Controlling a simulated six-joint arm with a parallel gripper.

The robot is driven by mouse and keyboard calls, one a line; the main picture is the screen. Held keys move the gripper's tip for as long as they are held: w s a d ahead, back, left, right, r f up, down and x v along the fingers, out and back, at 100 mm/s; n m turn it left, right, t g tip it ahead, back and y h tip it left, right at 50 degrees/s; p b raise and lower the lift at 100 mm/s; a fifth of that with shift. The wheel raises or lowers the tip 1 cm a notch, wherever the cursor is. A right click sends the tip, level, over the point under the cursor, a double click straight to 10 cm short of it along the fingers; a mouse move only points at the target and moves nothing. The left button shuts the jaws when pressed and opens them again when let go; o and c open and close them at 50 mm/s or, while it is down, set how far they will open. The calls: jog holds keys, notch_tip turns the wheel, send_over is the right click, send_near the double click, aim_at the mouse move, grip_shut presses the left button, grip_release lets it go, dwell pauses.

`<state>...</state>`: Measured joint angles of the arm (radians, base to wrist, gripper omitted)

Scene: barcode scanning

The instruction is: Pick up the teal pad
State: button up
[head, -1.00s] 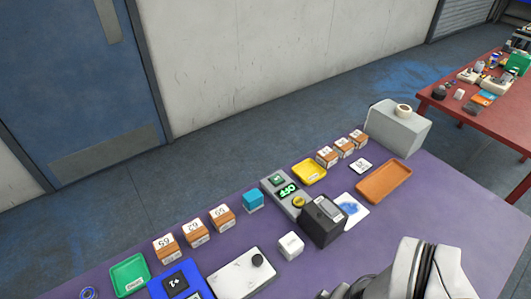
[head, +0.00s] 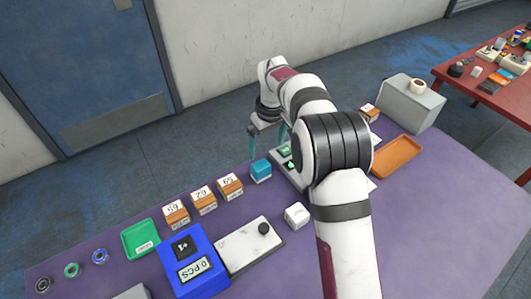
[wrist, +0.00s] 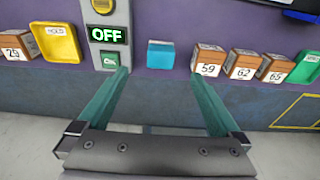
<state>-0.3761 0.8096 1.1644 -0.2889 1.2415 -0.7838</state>
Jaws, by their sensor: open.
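The teal pad (head: 260,170) is a small teal-blue block on the purple table near its far edge, between the grey switch panel and the numbered boxes. It also shows in the wrist view (wrist: 160,54), upright and unobstructed. My gripper (head: 268,133) is open and empty at the table's far edge, beyond the pad. In the wrist view its two teal fingers (wrist: 158,75) are spread wide, with the pad ahead of and between their tips, apart from both.
The grey panel (wrist: 109,15) with an OFF display stands left of the pad in the wrist view. Boxes marked 59 (wrist: 208,59), 62 and 65 stand right. A white cube (head: 297,215) and a blue counter (head: 192,262) sit nearer. The front right table is clear.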

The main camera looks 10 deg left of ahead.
aim_at(260, 164)
jog(key=f, duration=0.4)
jog(key=w+a+f, duration=0.1)
jog(key=f, duration=0.4)
jog(key=a+f, duration=0.1)
jog(key=f, duration=0.3)
jog(key=shift+w+f, duration=0.3)
jog(key=shift+w, duration=0.1)
jog(key=c, duration=1.4)
jog(key=shift+a+r, duration=0.1)
jog(key=shift+r, duration=1.95)
jog(key=s+d+r, duration=0.1)
jog(key=d+r, duration=0.6)
jog(key=d, duration=0.4)
jog(key=shift+s+d, duration=0.2)
jog(key=shift+d, duration=0.15)
